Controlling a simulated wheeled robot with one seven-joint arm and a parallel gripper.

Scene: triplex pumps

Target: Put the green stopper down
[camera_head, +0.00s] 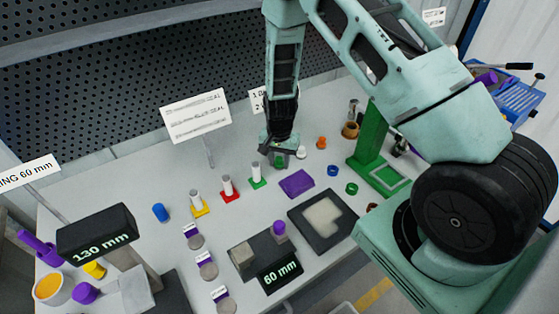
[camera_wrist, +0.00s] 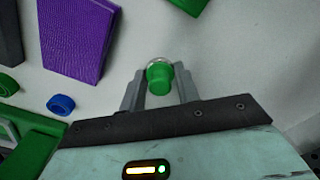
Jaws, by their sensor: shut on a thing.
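The green stopper (camera_wrist: 159,78) is between the two fingers of my gripper (camera_wrist: 160,88) in the wrist view, with a pale silvery rim showing at its far side. My gripper is shut on it. In the head view my gripper (camera_head: 279,150) points down over the far middle of the white table (camera_head: 130,205), and only a bit of green shows at its tips. I cannot tell whether the stopper touches the table.
A purple block (camera_head: 297,183) lies in front of my gripper. A green holder with a pale peg (camera_head: 257,177) stands left of it. An orange piece (camera_head: 321,142), a blue ring (camera_head: 332,170) and a green stand (camera_head: 372,155) are to the right.

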